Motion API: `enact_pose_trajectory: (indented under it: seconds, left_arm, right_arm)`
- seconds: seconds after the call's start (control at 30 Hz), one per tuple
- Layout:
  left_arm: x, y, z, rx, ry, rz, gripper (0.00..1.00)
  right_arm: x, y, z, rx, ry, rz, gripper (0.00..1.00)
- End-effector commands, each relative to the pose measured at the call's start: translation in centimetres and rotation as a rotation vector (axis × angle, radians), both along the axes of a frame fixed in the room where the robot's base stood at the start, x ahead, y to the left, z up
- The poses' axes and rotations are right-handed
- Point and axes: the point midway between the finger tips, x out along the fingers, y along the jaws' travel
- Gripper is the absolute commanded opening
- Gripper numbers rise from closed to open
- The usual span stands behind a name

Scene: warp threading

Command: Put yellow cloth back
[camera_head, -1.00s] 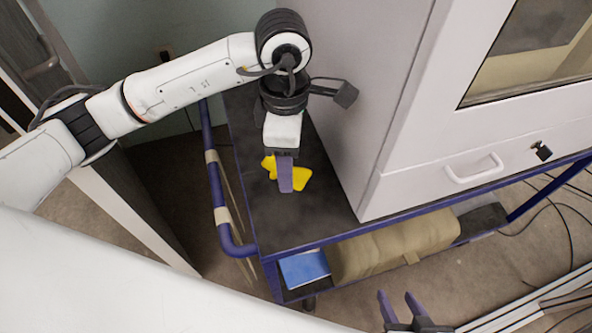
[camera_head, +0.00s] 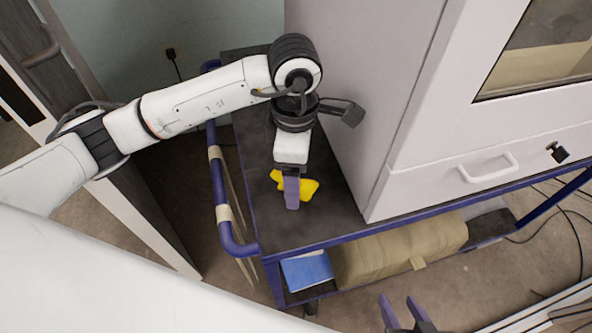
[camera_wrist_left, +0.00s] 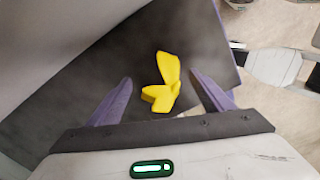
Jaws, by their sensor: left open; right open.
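The yellow cloth (camera_head: 309,187) lies crumpled on the dark top of the cart (camera_head: 315,225), beside the grey cabinet. My left gripper (camera_head: 291,203) is above the cloth and hides part of it in the head view. In the left wrist view the cloth (camera_wrist_left: 162,88) shows between and beyond the two purple fingers of my left gripper (camera_wrist_left: 165,98), which are apart and empty. My right gripper (camera_head: 405,302) is at the bottom edge of the head view, its fingers apart with nothing between them.
The grey-white cabinet (camera_head: 430,165) with a handle (camera_head: 488,168) stands on the cart, right of the cloth. A blue rail (camera_head: 222,190) runs along the cart's left end. The lower shelf holds a blue item (camera_head: 306,270) and a beige bundle (camera_head: 400,252).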

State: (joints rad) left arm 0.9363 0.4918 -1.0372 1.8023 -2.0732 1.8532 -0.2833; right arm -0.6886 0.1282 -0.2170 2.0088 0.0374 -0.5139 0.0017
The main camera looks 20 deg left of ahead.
Motion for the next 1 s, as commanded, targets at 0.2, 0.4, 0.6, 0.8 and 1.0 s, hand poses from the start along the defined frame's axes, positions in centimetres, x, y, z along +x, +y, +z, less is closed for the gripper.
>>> enact_pose_trajectory:
  seconds: [0.2,0.4,0.6,0.8,1.0]
  left_arm:
    - [0.1,0.0,1.9,0.0,-0.004,0.0,0.74]
    - [0.2,0.0,6.2,-0.001,-0.006,-0.001,0.74]
    - [0.1,0.1,10.0,0.001,-0.004,-0.002,0.74]
    - [0.1,0.1,11.8,0.0,-0.002,0.0,0.74]
    - [0.1,0.1,12.1,0.0,0.0,0.0,0.74]
  right_arm:
    - [0.0,0.0,0.0,0.0,0.001,-0.001,0.41]
    - [0.0,0.0,0.1,0.0,0.001,-0.001,0.41]
    - [-0.1,0.0,0.1,0.0,0.002,-0.001,0.41]
    - [-0.1,0.0,0.3,-0.002,0.002,-0.001,0.41]
    - [-0.1,0.0,0.3,-0.002,0.002,-0.001,0.41]
